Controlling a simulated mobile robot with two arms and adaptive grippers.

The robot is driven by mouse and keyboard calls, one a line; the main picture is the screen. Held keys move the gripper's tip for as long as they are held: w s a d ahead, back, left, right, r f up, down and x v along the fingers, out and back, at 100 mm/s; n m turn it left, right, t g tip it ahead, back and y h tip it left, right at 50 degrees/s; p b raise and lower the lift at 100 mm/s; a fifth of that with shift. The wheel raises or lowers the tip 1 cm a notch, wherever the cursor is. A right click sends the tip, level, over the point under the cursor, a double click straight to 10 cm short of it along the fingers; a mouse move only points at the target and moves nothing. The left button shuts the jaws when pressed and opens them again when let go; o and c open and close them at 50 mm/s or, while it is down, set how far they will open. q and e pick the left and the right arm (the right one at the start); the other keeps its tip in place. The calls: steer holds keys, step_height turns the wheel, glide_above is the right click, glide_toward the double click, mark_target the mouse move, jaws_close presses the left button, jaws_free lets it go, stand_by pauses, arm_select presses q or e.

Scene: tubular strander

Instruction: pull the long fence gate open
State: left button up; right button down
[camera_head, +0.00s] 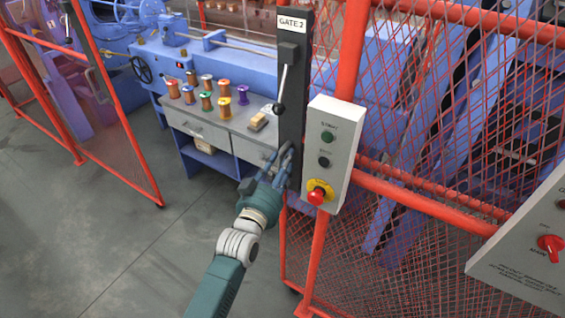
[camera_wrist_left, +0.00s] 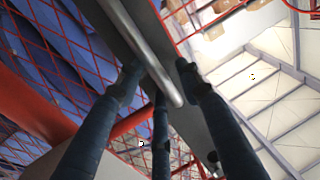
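The red-framed mesh fence gate (camera_head: 418,105) stands on the right in the head view. A dark upright plate (camera_head: 292,110) labelled GATE 2 is at its left edge, with a black-knobbed lever (camera_head: 284,82). My left gripper (camera_head: 285,158) is at the lower part of this plate. In the left wrist view, a grey metal bar (camera_wrist_left: 150,60) runs along the dark plate. The fingers of my left gripper (camera_wrist_left: 158,82) are spread, with the bar between their tips. I cannot tell whether they touch it. My right gripper is not in view.
A grey control box (camera_head: 333,150) with a red stop button is right beside my gripper. Another panel (camera_head: 530,255) stands at the lower right. A workbench (camera_head: 225,130) with several spools is behind. A mesh panel (camera_head: 115,110) stands left; grey floor (camera_head: 140,230) is clear.

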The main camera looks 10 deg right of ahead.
arm_select(q)
steer(key=v, duration=1.2)
stand_by(0.3)
steer(key=s+a+f+g+y, duration=0.2)
steer(key=s+a+f, duration=0.1)
steer(key=f, duration=0.9)
steer(key=s+a+f+n+g+y+b, duration=0.15)
steer(key=s+a+f, duration=0.25)
steer(key=f, duration=0.8)
steer(key=s+a+f+g+y, duration=0.1)
steer(key=s+a+f+g, duration=0.2)
steer(key=f, duration=1)
steer(key=s+a+f+g+y, duration=0.15)
steer(key=s+a+f, duration=0.25)
steer(key=s+f, duration=0.45)
steer(key=s+a+f+g+y, duration=0.1)
steer(key=s+a+f+g, duration=0.3)
steer(key=s+f, duration=0.5)
steer(key=s+a+f+g, duration=0.1)
steer(key=s+a+f, duration=0.1)
steer(key=s, duration=0.7)
steer(key=s+a+f+n+g+y, duration=0.1)
steer(key=s+a, duration=0.4)
steer(key=s, duration=0.5)
step_height(320, 180, down, 2)
steer(key=shift+f+g+b, duration=0.15)
steer(key=shift+g+b, duration=0.2)
steer(key=shift+g, duration=0.15)
